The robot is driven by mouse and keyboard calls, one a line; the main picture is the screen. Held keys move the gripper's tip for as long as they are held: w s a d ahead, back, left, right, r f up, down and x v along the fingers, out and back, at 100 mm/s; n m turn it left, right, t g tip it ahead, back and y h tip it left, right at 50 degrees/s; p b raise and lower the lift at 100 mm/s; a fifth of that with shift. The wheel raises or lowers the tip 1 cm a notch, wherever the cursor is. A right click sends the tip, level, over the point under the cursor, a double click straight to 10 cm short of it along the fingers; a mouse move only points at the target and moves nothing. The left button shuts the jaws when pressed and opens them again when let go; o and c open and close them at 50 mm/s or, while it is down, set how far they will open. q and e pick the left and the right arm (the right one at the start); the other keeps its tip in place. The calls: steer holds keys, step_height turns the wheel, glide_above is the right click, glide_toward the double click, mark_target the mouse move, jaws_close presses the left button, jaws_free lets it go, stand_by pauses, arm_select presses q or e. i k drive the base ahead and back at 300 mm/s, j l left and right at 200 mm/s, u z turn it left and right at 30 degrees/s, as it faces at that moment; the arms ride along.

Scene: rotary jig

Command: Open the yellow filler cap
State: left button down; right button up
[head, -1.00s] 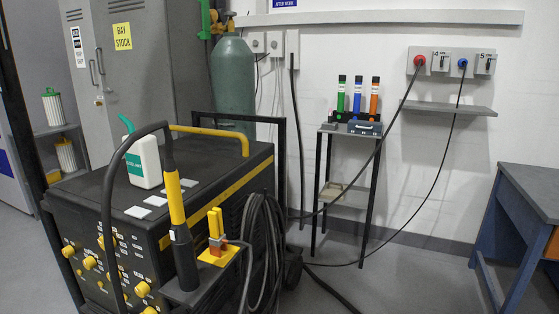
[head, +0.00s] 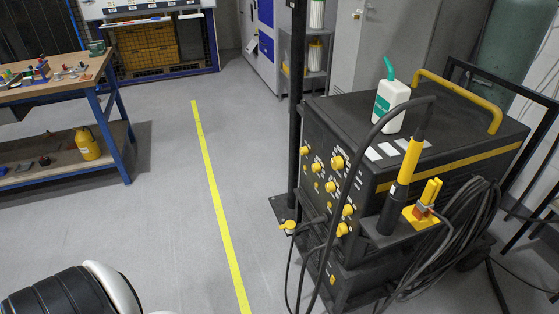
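A black welding machine (head: 335,120) on a cart stands right of centre, its knob-covered front facing left. A small yellow piece (head: 288,225) sticks out low at its front, near the cables. It may be the yellow filler cap, but it is too small to tell. Several yellow knobs (head: 337,162) are on the front panel. A white bottle (head: 391,104) with a green spout stands on top. A part of my own arm shows at the bottom left; neither gripper is in view.
A yellow floor line (head: 217,195) runs along clear grey floor left of the machine. A blue-legged workbench (head: 60,88) stands at the left, with a yellow container (head: 86,145) on its lower shelf. Coiled black cables (head: 460,225) hang at the machine's right.

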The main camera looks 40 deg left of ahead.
mark_target(290, 225)
steer(key=u, duration=1.1)
steer(key=i+j+z, duration=0.1)
steer(key=z, duration=0.35)
steer(key=i+j+z, duration=0.1)
steer(key=z, duration=0.35)
steer(key=j+z, duration=0.2)
steer(key=z, duration=0.25)
steer(key=i+j+z, duration=0.2)
steer(key=j+z, duration=0.2)
steer(key=j, duration=1)
steer(key=j+z, duration=0.45)
steer(key=j, duration=2.45)
steer(key=k, duration=0.05)
